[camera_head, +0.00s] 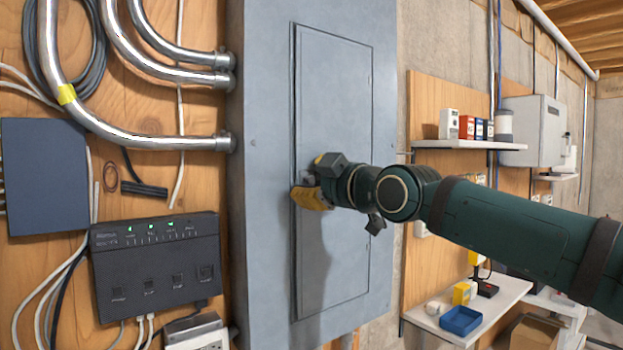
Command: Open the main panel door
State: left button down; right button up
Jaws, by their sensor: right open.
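The main panel is a tall grey metal box (265,200) on the wooden wall. Its door (335,90) is a grey rectangle that looks flush with the panel front, with a dark seam along its left edge. My right gripper (304,193) comes in from the right and is in front of the door's left edge at about mid height. It is open, with yellow-and-dark fingers pointing left. The gripper hides that part of the edge and any latch there. I cannot tell whether the fingers touch the door. My left gripper is not in view.
Metal conduits (120,135) enter the panel's left side. A black box with green lights (155,265) and a dark blue box (45,175) are on the left. At right are a shelf (460,144) with small boxes and a lower shelf (500,295) with a blue bin (461,321).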

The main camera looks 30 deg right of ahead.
jog(key=shift+w, duration=0.25)
grip_shut()
jog(key=shift+s, duration=0.1)
